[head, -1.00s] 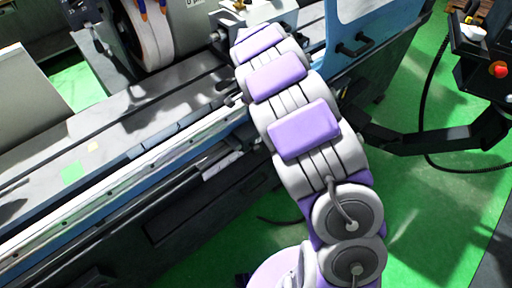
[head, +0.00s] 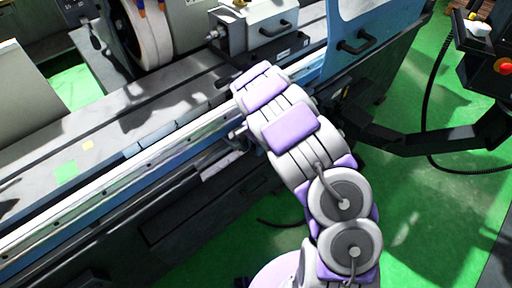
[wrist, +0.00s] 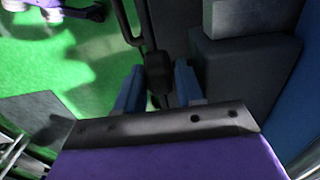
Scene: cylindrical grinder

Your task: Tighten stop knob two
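In the wrist view my gripper (wrist: 158,84) has two blue fingers standing apart. A dark block (wrist: 158,70) on a black rod shows between the fingers; I cannot tell whether it is a stop knob or lies farther behind, and no contact is clear. In the head view a small dark knob-like part (head: 238,133) sits at the machine's front rail, just left of my arm. I cannot tell whether it is stop knob two. My gripper is hidden behind my arm in the head view.
The blue-grey grinder bed (head: 120,165) runs diagonally at left. A grey tailstock (head: 258,30) stands on it at the top. A black support arm (head: 430,140) carries a control panel (head: 485,60) at right. Green floor (head: 410,220) is open at lower right.

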